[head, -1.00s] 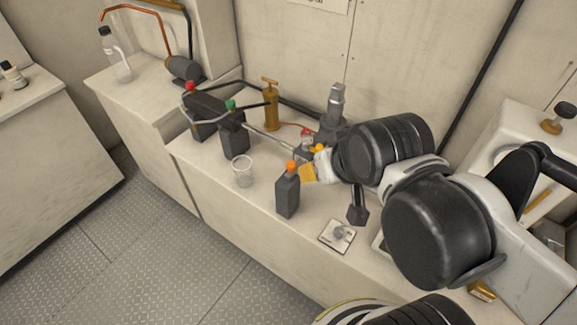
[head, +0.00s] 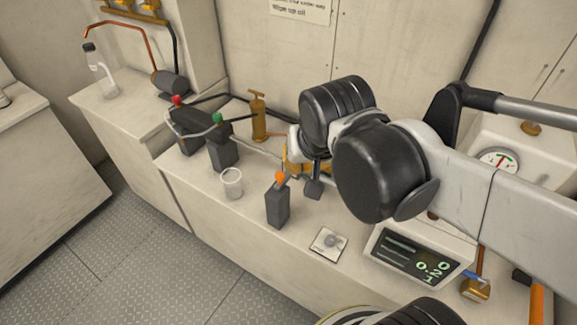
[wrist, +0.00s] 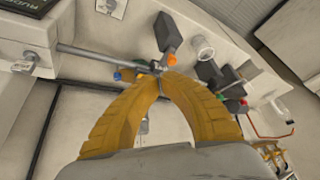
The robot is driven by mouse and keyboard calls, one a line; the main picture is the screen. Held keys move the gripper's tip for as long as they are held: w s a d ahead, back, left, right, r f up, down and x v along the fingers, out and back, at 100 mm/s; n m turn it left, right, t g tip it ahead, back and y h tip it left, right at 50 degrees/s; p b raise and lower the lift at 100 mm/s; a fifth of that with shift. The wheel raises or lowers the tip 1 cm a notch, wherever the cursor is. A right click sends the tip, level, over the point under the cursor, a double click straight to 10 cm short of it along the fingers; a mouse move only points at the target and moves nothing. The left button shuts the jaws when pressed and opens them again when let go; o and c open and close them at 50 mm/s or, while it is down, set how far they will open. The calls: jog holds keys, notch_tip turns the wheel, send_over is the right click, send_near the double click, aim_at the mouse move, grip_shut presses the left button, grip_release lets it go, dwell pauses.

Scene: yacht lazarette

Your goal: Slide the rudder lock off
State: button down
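My gripper has yellow ribbed fingers, which arch together in the wrist view (wrist: 160,76). Their tips look closed, with a grey rod (wrist: 105,57) running in from the left to them. Small green and blue parts sit beside the tips. Whether anything is pinched between the tips is too small to tell. In the head view the fingers (head: 294,162) show behind my wrist, above the bench. I cannot clearly make out the rudder lock; the area around the fingertips is partly hidden by my arm.
The floor is clear.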

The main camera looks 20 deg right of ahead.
aim_at(283, 177)
jog(key=w+a+f+m+g+h+p, duration=0.1)
jog(key=w+f+m+g+h, duration=0.2)
jog(key=w+m, duration=0.6)
jog(key=shift+w+f+g, duration=0.4)
jog(key=shift+w+f, duration=0.45)
jog(key=shift+w, duration=0.2)
jog(key=b+x, duration=0.3)
jog(key=x, duration=0.7)
jog(key=shift+b, duration=0.4)
